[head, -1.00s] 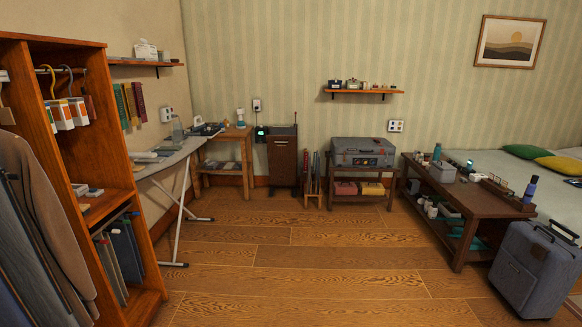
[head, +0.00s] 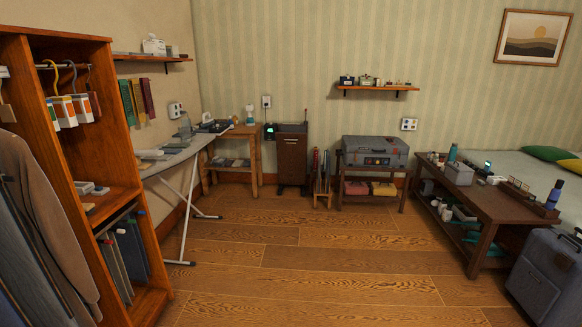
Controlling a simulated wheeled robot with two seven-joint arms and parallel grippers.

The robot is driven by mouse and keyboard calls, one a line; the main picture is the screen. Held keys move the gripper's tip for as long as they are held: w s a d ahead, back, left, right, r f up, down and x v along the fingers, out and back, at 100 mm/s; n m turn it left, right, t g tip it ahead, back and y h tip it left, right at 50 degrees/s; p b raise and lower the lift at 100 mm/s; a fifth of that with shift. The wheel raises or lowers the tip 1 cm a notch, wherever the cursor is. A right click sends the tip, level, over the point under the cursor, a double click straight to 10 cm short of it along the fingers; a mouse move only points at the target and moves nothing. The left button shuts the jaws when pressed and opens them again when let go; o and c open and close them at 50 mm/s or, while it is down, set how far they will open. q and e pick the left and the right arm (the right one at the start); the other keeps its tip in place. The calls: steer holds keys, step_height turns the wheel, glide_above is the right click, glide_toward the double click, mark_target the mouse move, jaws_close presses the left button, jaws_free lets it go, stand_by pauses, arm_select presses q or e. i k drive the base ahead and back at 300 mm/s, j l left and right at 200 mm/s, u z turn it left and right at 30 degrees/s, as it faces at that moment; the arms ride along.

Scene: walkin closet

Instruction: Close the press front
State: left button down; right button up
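What looks like the press (head: 291,160) stands on the floor against the striped back wall. It is a dark upright unit with a brown front panel and a small green light at its upper left. At this distance I cannot tell whether its front stands open or is shut. Neither of my grippers shows in the head view.
The wooden floor (head: 300,250) ahead is clear. An ironing board (head: 170,160) with splayed legs and a wardrobe (head: 130,180) stand left. A wooden side table (head: 240,135) and a bench with a grey case (head: 375,151) flank the press. A dark table (head: 490,205) and suitcase (head: 545,275) stand right.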

mark_target(291, 148)
steer(key=i, duration=3.1)
